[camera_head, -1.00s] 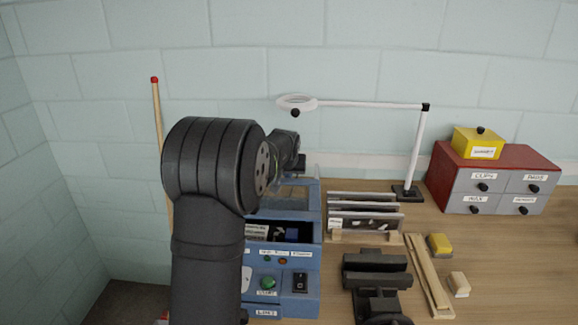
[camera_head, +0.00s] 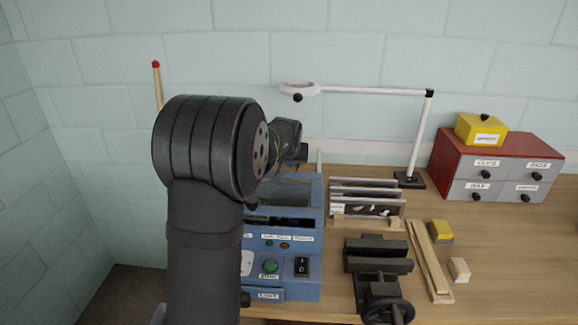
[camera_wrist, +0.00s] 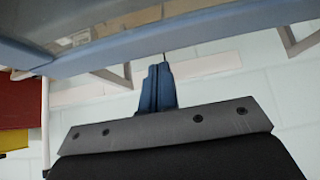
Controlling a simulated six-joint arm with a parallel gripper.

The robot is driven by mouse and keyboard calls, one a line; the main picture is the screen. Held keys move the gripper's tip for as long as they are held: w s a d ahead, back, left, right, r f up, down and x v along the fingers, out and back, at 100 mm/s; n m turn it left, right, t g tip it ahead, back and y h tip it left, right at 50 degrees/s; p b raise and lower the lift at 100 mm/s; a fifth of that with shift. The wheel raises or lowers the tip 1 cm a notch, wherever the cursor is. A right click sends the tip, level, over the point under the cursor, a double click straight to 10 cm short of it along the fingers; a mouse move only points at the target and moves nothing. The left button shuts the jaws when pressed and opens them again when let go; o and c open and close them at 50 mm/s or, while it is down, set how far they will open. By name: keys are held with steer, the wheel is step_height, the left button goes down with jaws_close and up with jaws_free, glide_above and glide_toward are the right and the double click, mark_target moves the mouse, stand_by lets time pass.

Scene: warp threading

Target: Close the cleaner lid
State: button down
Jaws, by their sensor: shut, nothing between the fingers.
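The blue cleaner (camera_head: 300,262) stands on the bench, partly hidden behind my arm in the head view. Its lid (camera_head: 318,195), a blue frame with a clear window, is tilted down over the tub, and a narrow dark gap shows at its front. In the wrist view the lid's blue edge (camera_wrist: 215,38) and window run across the top. My gripper (camera_wrist: 157,72) is shut and empty, its blue fingertips right at that edge; I cannot tell whether they touch it. In the head view the fingers are hidden; only the dark wrist shows above the cleaner.
Right of the cleaner are a slotted rack (camera_head: 365,210) and a black vise (camera_head: 378,268). A white magnifier lamp (camera_head: 418,140) stands behind. A red drawer cabinet (camera_head: 450,158) is at the far right. Small blocks and a wooden strip (camera_head: 428,260) lie on the bench.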

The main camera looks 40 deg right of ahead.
steer(key=v, duration=0.5)
steer(key=w+d+r+v, duration=0.1)
steer(key=v, duration=0.2)
steer(key=shift+s+a+r, duration=0.2)
steer(key=shift+w+r, duration=0.1)
steer(key=w+r+g+y, duration=0.1)
steer(key=w+g+y, duration=0.1)
steer(key=w, duration=0.3)
step_height(320, 180, down, 8)
steer(key=a+g+y, duration=0.1)
stand_by(0.4)
steer(key=shift+f, duration=0.15)
steer(key=s+a, duration=0.2)
steer(key=shift+s+a, duration=0.3)
steer(key=shift+a, duration=0.05)
steer(key=shift+s+a+f, duration=0.1)
steer(key=shift+s+a, duration=0.25)
steer(key=shift+s, duration=0.05)
